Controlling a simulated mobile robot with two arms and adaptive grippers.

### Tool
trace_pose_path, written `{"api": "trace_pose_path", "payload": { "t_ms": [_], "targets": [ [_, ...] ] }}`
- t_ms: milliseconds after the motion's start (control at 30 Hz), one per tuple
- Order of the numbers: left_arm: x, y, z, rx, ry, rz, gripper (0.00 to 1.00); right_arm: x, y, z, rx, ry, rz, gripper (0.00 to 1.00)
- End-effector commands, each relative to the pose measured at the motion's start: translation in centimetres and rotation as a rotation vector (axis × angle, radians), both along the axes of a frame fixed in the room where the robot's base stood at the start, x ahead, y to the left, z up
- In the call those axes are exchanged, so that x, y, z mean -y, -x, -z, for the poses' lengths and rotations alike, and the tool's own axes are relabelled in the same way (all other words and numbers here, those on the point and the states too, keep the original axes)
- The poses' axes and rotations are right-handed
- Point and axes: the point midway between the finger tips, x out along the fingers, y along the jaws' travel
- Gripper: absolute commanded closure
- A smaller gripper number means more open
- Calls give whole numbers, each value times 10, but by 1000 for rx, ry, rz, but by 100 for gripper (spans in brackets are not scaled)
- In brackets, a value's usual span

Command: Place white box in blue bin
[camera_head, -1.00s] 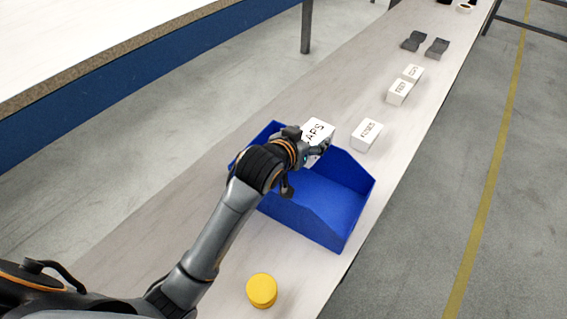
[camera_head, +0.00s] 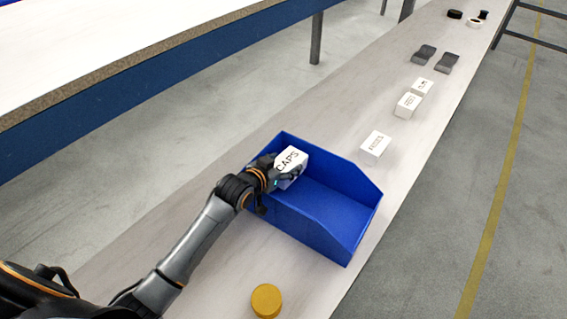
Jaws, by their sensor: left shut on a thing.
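A white box (camera_head: 290,164) marked "CAPS" is held by my left gripper (camera_head: 273,173), which is shut on it. The box is over the back left part of the blue bin (camera_head: 339,222); I cannot tell whether it touches the bin. The bin stands on the long pale bench and its visible floor is empty. My right gripper is not in view.
Several other white boxes stand on the bench (camera_head: 197,207) beyond the bin, the nearest being a lettered box (camera_head: 375,144). Dark grey parts (camera_head: 424,54) lie farther back. A yellow round thing (camera_head: 266,300) stands in front of the bin.

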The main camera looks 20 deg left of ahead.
Motion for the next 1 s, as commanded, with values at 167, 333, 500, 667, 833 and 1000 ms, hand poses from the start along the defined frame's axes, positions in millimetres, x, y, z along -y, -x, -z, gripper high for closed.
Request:
{"api": "trace_pose_path", "payload": {
  "t_ms": [167, 333, 500, 667, 833, 1000],
  "targets": [
    [0, 0, -1, 2, 0, 0, 70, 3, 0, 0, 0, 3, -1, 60],
    [0, 0, 5, 0, 0, 0, 70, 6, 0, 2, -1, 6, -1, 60],
    [0, 0, 11, -3, 0, 0, 70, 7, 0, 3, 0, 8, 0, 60],
    [1, 2, 16, -9, 2, 0, 70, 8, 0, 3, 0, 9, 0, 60],
    [1, 3, 20, -18, 2, 1, 23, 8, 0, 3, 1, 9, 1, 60],
    [2, 4, 20, -19, 4, 1, 23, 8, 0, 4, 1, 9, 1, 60]
  ]
}}
